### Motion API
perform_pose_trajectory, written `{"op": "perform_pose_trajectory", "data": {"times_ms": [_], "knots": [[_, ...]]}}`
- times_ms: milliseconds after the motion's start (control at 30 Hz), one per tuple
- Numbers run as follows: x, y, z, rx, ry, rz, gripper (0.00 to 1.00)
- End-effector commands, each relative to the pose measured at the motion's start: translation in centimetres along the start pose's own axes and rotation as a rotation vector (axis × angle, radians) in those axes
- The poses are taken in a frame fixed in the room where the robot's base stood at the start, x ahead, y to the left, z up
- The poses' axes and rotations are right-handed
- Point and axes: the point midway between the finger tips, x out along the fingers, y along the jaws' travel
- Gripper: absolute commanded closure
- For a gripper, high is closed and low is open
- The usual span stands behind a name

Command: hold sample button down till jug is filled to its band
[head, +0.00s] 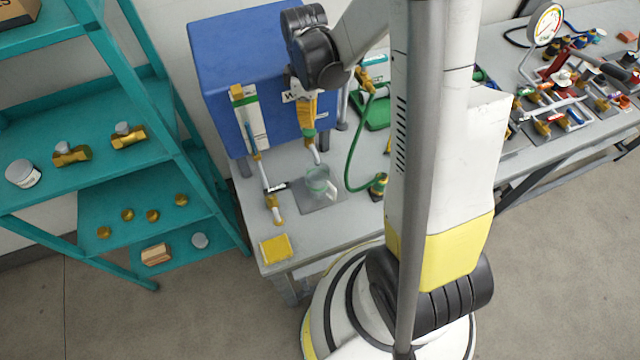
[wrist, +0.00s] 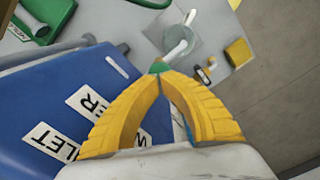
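The clear jug (head: 320,187) with a handle and a pale green band stands on a grey plate (head: 335,203) below the white spout (head: 316,154). It also shows in the wrist view (wrist: 190,36). The liquid level in it is too small to tell. My gripper (head: 308,127) is in front of the blue tank, its yellow fingers pointing down with tips together. The tips (wrist: 160,74) meet at a small green part (wrist: 158,66) above the spout, seemingly the sample button. They look touching, but I cannot tell whether it is pressed.
The blue tank (head: 225,65) stands at the back of the grey bench. A gauge tube (head: 250,125) and a brass tap (head: 272,203) are left of the jug. A yellow sponge (head: 276,248) lies at the front corner. A green hose (head: 352,165) runs at right. Teal shelves (head: 60,110) stand left.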

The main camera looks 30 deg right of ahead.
Motion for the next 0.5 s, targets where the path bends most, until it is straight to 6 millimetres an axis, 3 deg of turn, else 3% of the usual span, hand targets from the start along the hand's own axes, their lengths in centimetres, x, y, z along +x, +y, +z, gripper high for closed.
{"op": "perform_pose_trajectory", "data": {"times_ms": [500], "knots": [[1.7,0.0,0.0,0.0,0.0,0.0,1.0]]}}
